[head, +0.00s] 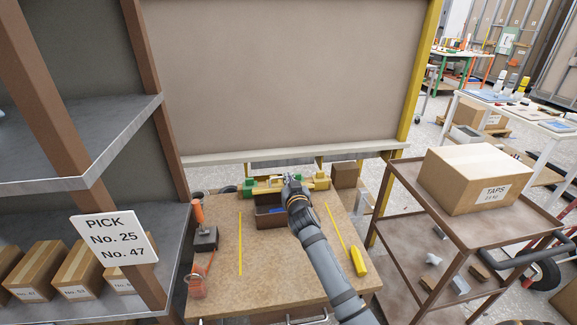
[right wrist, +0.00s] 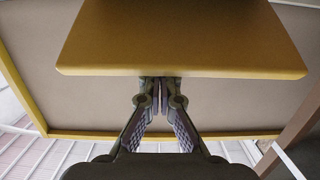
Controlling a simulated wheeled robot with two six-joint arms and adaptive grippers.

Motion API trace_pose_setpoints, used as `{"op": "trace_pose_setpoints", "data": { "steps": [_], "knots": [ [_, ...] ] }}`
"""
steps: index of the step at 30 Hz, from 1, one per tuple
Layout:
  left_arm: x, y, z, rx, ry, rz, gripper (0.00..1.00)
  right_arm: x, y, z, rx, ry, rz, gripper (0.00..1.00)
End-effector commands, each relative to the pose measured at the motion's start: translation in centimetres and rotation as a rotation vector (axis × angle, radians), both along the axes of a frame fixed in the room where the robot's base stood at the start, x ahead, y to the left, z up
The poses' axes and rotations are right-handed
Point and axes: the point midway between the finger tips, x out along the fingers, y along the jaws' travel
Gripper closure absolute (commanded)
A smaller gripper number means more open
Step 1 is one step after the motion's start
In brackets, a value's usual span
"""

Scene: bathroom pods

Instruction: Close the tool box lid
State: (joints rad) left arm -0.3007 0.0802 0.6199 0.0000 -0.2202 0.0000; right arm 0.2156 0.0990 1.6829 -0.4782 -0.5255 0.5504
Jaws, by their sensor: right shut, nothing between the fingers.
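The tool box (head: 268,217) stands on the wooden workbench, towards its back. Its dark inside shows, with something blue in it, and my right arm covers its right part. A yellow piece with green ends (head: 262,187), seemingly the raised lid, stands behind the opening. My right gripper (head: 292,178) is at this piece, its fingers shut and empty. In the right wrist view, the shut fingertips (right wrist: 160,82) are at the edge of a wide yellow panel (right wrist: 180,40), seemingly the lid. I cannot tell whether they touch it. My left gripper is not in view.
An orange-handled tool (head: 198,215) on a dark block stands at the workbench's (head: 285,262) left edge. A yellow bottle-like item (head: 359,262) lies at its right. A brown cart with a carton (head: 470,180) stands to the right; a shelf with boxes (head: 85,270) is on the left.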

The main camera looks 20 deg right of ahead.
Motion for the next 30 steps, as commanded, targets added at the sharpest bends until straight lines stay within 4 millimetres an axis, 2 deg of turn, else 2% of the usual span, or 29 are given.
{"op": "trace_pose_setpoints", "data": {
  "steps": [1,3,4,9,15,20,30],
  "knots": [
    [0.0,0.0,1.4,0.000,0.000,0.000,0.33,0.5,-0.1,1.8,-0.001,-0.004,0.001,1.00],
    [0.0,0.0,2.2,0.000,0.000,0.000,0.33,0.9,-0.2,3.0,0.001,-0.003,0.004,1.00],
    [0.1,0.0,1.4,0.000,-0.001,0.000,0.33,-0.2,0.1,2.3,0.001,0.000,0.004,1.00],
    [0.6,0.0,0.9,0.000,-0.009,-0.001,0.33,-4.3,1.2,3.7,0.001,-0.001,0.005,1.00],
    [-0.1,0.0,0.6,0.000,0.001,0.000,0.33,-7.3,2.0,5.0,0.001,-0.001,0.004,1.00],
    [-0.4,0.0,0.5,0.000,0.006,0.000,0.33,-8.1,2.2,5.4,0.000,-0.001,0.004,1.00],
    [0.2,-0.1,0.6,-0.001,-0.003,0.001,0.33,-8.2,2.2,5.4,0.000,-0.001,0.004,1.00]
  ]
}}
